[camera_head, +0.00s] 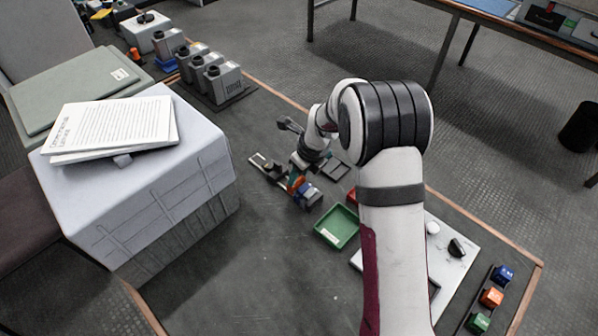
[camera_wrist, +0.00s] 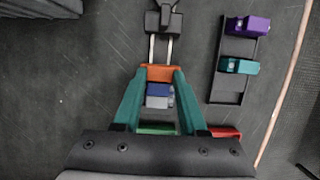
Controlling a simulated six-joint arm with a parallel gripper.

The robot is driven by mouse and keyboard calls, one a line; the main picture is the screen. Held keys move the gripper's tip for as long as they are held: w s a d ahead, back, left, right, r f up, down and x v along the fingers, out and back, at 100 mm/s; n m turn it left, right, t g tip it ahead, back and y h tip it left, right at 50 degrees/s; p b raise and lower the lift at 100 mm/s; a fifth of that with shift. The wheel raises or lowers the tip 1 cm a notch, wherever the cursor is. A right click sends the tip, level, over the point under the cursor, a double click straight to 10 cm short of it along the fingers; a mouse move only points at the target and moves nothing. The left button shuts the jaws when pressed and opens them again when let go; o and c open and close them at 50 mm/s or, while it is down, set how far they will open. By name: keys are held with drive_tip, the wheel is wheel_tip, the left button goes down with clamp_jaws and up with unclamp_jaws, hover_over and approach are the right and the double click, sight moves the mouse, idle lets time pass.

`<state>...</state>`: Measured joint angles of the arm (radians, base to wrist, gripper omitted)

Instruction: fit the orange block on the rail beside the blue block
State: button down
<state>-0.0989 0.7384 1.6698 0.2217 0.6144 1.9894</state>
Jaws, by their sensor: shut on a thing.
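My gripper (camera_wrist: 159,76) is shut on the orange block (camera_wrist: 157,71), with one teal finger on each side of it. The orange block is at the near end of the rail's two pale rods (camera_wrist: 152,48), which run to a dark end piece (camera_wrist: 163,20). The blue block (camera_wrist: 158,89) lies just behind the orange block in the wrist view, between the fingers, with a grey part beyond it. I cannot tell whether the blocks touch or whether the orange block is seated. The head view also shows the orange block (camera_head: 295,184) and the blue block (camera_head: 306,193).
A dark rack with a purple block (camera_wrist: 248,25) and a teal block (camera_wrist: 239,66) lies to the right in the wrist view. A green tray (camera_head: 337,227) sits near the rail. A large pale box (camera_head: 170,215) stands left. Small blocks (camera_head: 491,297) sit at the right edge.

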drive_tip(key=shift+f, duration=0.2)
idle(0.4)
drive_tip(key=shift+f, duration=0.4)
drive_tip(key=shift+f, duration=0.5)
idle(0.8)
drive_tip(key=shift+c, duration=1.9)
unclamp_jaws()
drive_tip(key=shift+r, duration=0.1)
drive_tip(key=shift+r, duration=3.95)
